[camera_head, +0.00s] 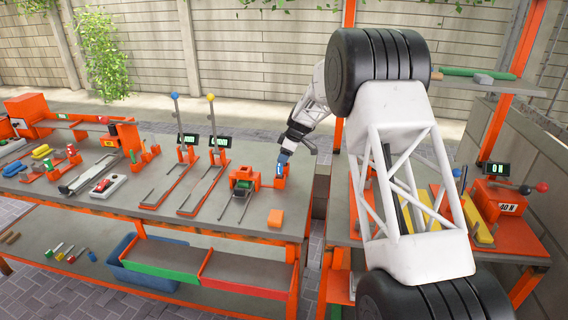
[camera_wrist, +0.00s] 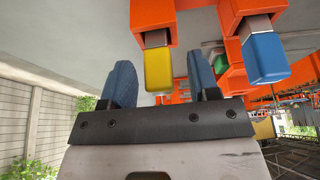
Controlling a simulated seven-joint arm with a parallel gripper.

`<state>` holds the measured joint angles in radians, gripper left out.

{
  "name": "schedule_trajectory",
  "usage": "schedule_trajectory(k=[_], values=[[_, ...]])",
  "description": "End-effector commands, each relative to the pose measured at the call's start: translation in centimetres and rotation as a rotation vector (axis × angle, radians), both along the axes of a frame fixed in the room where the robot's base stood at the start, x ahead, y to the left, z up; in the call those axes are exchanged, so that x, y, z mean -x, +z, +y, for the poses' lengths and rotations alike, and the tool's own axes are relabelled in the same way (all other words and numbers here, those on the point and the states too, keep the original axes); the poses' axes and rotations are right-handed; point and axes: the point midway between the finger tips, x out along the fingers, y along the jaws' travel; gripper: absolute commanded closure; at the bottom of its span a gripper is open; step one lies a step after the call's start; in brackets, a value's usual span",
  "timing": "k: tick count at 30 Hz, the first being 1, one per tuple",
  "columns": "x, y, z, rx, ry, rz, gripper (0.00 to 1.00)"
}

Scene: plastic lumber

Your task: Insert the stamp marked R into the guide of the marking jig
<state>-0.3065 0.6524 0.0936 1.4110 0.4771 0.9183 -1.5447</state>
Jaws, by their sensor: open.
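My gripper (camera_head: 282,162) is open at the right end of the left bench, beside an orange holder (camera_head: 280,183). In the wrist view its blue fingers (camera_wrist: 160,66) stand apart. A yellow-handled piece (camera_wrist: 158,72) appears between and beyond them, seated in an orange socket; contact cannot be told. A blue-handled piece (camera_wrist: 265,58) sits in another orange socket to its right, and a green one (camera_wrist: 220,62) is partly hidden behind. These look like stamps, but no letter R is readable. An orange fixture with a green part (camera_head: 241,185), possibly the marking jig, stands left of my gripper.
A loose orange block (camera_head: 275,218) lies near the bench's front edge. Two railed fixtures with a blue knob (camera_head: 174,96) and a yellow knob (camera_head: 211,98) rise to the left. A force device (camera_head: 507,207) stands on the right bench.

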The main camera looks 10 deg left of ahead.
Motion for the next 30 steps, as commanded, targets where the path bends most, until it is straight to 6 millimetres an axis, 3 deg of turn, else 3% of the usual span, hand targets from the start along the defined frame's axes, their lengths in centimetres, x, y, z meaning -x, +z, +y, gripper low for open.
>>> schedule_trajectory(k=[6,17,30], values=[[0.00,0.01,0.01,0.000,0.000,0.000,0.46],[0.00,0.02,0.00,0.000,0.000,0.000,1.00],[-0.02,0.99,0.01,0.000,-0.001,-0.002,1.00]])
